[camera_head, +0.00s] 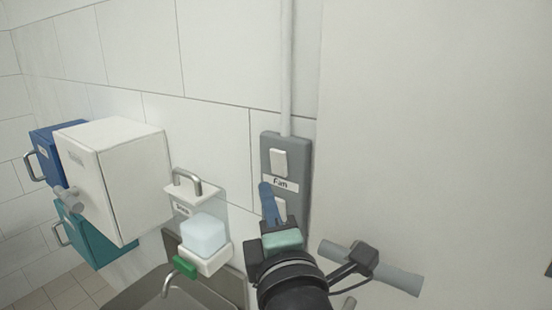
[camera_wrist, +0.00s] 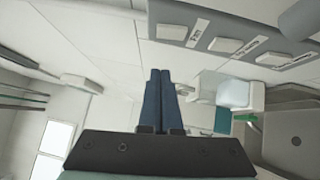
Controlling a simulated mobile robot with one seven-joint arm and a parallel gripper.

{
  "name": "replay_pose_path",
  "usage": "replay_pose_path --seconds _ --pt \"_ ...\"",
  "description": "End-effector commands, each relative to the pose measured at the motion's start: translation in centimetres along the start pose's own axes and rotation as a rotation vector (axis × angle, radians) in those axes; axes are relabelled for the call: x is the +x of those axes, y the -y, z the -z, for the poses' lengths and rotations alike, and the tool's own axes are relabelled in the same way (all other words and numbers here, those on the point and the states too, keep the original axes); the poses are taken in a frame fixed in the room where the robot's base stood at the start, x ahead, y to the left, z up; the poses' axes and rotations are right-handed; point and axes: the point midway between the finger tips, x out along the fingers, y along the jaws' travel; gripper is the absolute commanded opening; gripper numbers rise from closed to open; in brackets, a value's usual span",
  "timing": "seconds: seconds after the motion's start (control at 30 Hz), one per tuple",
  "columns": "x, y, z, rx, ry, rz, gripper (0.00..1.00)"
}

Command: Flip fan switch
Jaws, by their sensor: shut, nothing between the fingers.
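A grey switch panel (camera_head: 303,175) is mounted upright on the tiled wall. It has a white switch (camera_head: 278,161) at its top and a "Fan" label (camera_head: 281,184) under that switch. A second white switch (camera_head: 280,208) below the label is partly hidden by my gripper. My gripper (camera_head: 265,186) has blue fingers, shut and empty, by the panel's left edge; I cannot tell whether they touch it.
A dispenser holding a pale blue block (camera_head: 205,235) with a green lever (camera_head: 185,267) is left of my gripper, above a sink (camera_head: 135,292). White (camera_head: 135,180), blue (camera_head: 45,150) and teal (camera_head: 90,245) cabinets hang further left. A grey bar (camera_head: 395,278) is at the right.

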Motion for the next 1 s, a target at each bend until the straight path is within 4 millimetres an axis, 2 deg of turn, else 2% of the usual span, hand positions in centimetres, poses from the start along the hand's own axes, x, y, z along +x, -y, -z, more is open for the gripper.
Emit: replay_pose_path --seconds 0.03,0.27,0.4,0.63,1.0 --pt "1.1 -0.5 0.0 0.002 -0.001 0.001 0.00" --pt "5.2 -0.4 0.0 0.001 -0.001 0.001 0.00" --pt "6.7 -0.4 -1.4 0.002 0.002 0.001 0.00" --pt "8.0 -0.1 -2.7 0.001 0.000 0.000 0.00" --pt "8.1 0.0 -2.9 0.000 0.001 0.000 0.00"
